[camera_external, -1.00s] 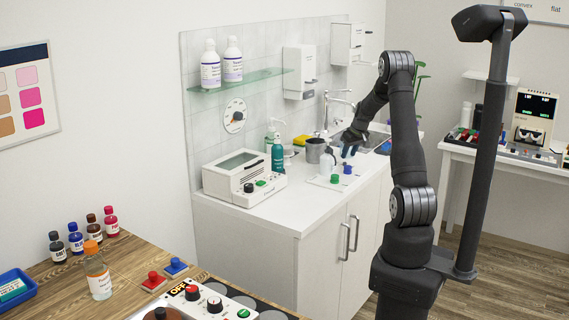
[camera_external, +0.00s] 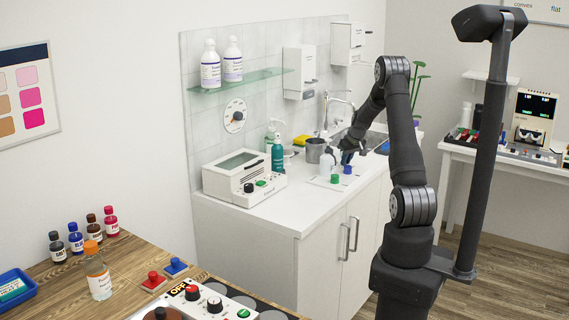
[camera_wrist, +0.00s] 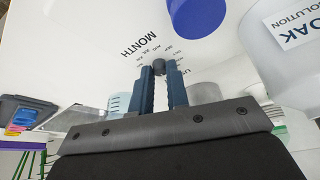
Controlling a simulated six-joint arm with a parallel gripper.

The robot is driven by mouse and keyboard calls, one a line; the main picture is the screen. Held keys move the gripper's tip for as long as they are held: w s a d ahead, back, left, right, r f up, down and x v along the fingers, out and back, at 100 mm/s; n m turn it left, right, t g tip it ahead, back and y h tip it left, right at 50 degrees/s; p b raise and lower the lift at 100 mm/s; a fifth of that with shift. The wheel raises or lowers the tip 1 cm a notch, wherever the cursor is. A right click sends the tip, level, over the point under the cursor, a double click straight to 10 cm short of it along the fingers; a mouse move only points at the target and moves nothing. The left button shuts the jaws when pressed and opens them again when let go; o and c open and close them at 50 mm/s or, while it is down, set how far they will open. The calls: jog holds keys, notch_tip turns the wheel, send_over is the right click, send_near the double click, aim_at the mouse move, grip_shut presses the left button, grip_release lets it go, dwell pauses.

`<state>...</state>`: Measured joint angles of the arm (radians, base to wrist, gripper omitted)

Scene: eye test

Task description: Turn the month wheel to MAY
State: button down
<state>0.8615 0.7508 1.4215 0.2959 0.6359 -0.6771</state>
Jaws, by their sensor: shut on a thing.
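In the wrist view, my gripper (camera_wrist: 160,76) has its two blue fingers shut on a small dark round knob (camera_wrist: 159,65), which I take for the month wheel's. The white surface beside it bears the printed word MONTH (camera_wrist: 138,45) and short month labels such as AUG, JUL and SEP, partly legible. The wheel's setting cannot be read. In the external view, my gripper (camera_external: 347,154) is low over the counter, just behind the blue-capped item (camera_external: 347,169), and the knob it holds is hidden there.
A bottle labelled SOAK SOLUTION (camera_wrist: 292,32) and a blue cylinder (camera_wrist: 197,13) are close to my fingers. On the counter (camera_external: 272,213) are a green-capped item (camera_external: 334,179), a grey cup (camera_external: 315,150), a green bottle (camera_external: 278,155) and a white device (camera_external: 240,180).

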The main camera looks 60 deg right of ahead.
jog(key=shift+m, duration=0.3)
jog(key=m+h, duration=0.1)
jog(key=m, duration=0.2)
jog(key=shift+w+a+g, duration=0.1)
jog(key=shift+a+g, duration=0.05)
jog(key=shift+g, duration=0.25)
jog(key=shift+w+a+m+g+h, duration=0.1)
jog(key=shift+m+g+h, duration=0.45)
jog(key=shift+m, duration=1.35)
jog(key=c, duration=1.4)
grip_release()
jog(key=shift+r, duration=0.1)
jog(key=v, duration=1.7)
jog(key=shift+a+r, duration=0.1)
jog(key=shift+a, duration=0.05)
